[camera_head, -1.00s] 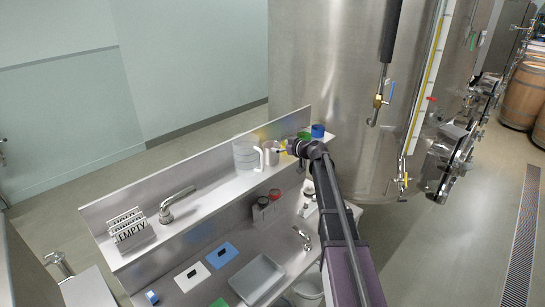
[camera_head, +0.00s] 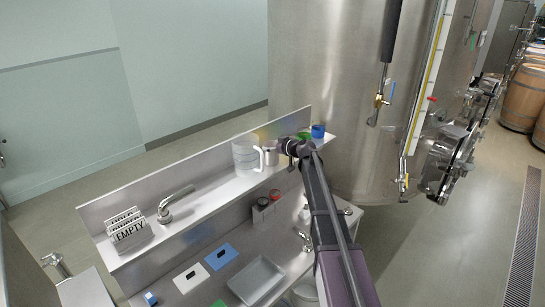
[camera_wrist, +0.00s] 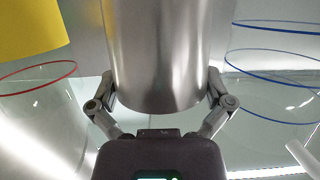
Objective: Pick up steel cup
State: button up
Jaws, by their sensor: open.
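The steel cup (camera_head: 271,157) stands on the raised shelf of the steel counter, just right of a clear measuring jug. In the wrist view the steel cup (camera_wrist: 158,50) fills the middle as a shiny cylinder. My gripper (camera_wrist: 160,88) is open, with one finger on each side of the cup. I cannot tell whether the fingers touch its wall. In the head view my gripper (camera_head: 287,147) is at the cup's right side, and its wrist hides part of that area.
The clear measuring jug (camera_head: 246,155) stands close left of the cup. A green container (camera_head: 303,135) and a blue container (camera_head: 318,131) are to the right on the shelf. A large steel vat (camera_head: 330,70) rises behind.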

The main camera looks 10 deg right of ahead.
jog(key=c, duration=0.8)
jog(key=shift+c, duration=0.2)
jog(key=shift+r, duration=0.2)
notch_tip(320, 180, up, 10)
jog(key=p, duration=1)
jog(key=shift+f, duration=0.2)
